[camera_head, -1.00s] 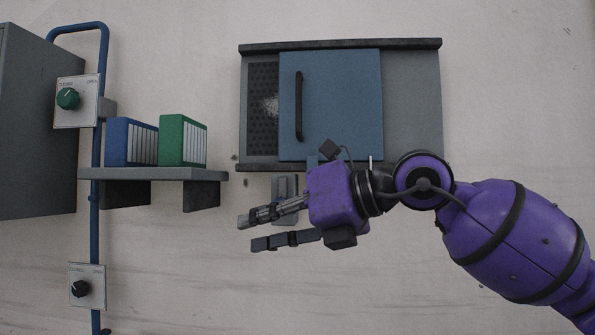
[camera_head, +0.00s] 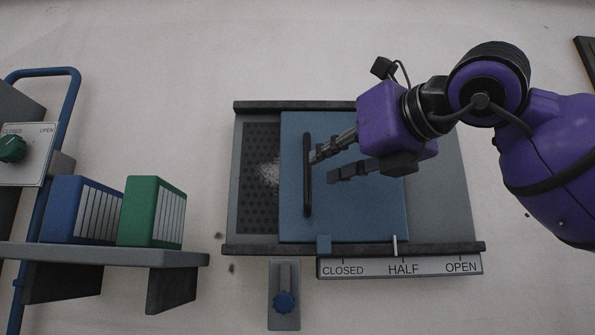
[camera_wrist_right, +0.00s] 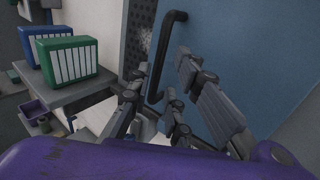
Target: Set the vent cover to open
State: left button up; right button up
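The vent cover (camera_head: 350,205) is a blue sliding panel between dark top and bottom rails, with a black vertical bar handle (camera_head: 307,200) near its left edge. A perforated vent (camera_head: 258,190) shows left of it. In the right wrist view the handle (camera_wrist_right: 163,75) shows beyond the parted fingers; contact cannot be told. My left gripper is not in view.
At left, a shelf (camera_head: 100,256) holds a blue binder (camera_head: 75,210) and a green binder (camera_head: 150,212), near a blue pipe and a green dial (camera_head: 12,149). Grey backing (camera_head: 440,190) is clear right of the cover.

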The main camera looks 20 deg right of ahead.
aim_at(309, 165)
jog(key=p+x, duration=0.1)
jog(key=x, duration=0.5)
jog(key=shift+w+a, duration=0.1)
jog(key=shift+w, duration=0.1)
grip_shut()
